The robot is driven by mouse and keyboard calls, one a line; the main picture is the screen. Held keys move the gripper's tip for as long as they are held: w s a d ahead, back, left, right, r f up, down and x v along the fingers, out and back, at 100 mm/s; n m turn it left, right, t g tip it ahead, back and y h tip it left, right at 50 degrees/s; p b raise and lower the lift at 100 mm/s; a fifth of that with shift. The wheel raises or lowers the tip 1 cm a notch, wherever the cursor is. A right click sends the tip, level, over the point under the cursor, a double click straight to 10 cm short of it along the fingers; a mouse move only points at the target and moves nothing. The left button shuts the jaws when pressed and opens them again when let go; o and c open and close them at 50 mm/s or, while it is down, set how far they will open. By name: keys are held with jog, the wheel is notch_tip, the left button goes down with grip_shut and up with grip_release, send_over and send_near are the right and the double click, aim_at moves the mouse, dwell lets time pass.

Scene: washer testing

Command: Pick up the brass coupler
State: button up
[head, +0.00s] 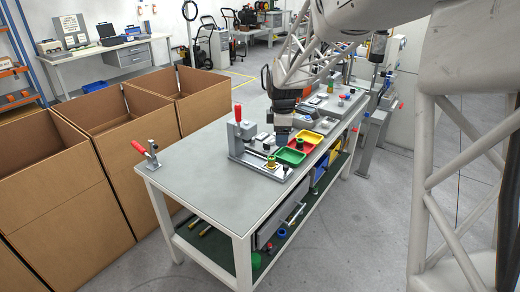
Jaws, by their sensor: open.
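A small brass-yellow, greenish cylindrical part (271,162) stands upright at the near right of the grey test fixture plate (245,158) on the table; it looks like the brass coupler, though it is small here. My gripper (282,137) points down above the far side of the fixture, up and slightly right of that part in the picture, and apart from it. Its jaws are open, with nothing visible between them; the fingertips are small and dark. A green part (300,143) sits in the red tray (311,137).
The near tabletop (215,190) is clear. Cardboard boxes (125,135) stand left.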

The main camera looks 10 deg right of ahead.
jog(key=w+f+n, duration=0.3)
jog(key=w+f, duration=0.3)
jog(key=w, duration=0.2)
jog(key=n, duration=0.5)
send_over(272, 157)
jog(key=shift+g, duration=0.4)
notch_tip(272, 157, down, 10)
jog(key=shift+a+r, duration=0.1)
jog(key=shift+r, duration=0.15)
jog(key=shift+f, duration=1.3)
jog(key=shift+f, duration=0.1)
jog(key=shift+s+f, duration=0.1)
jog(key=shift+f, duration=2.4)
jog(key=shift+c, duration=0.2)
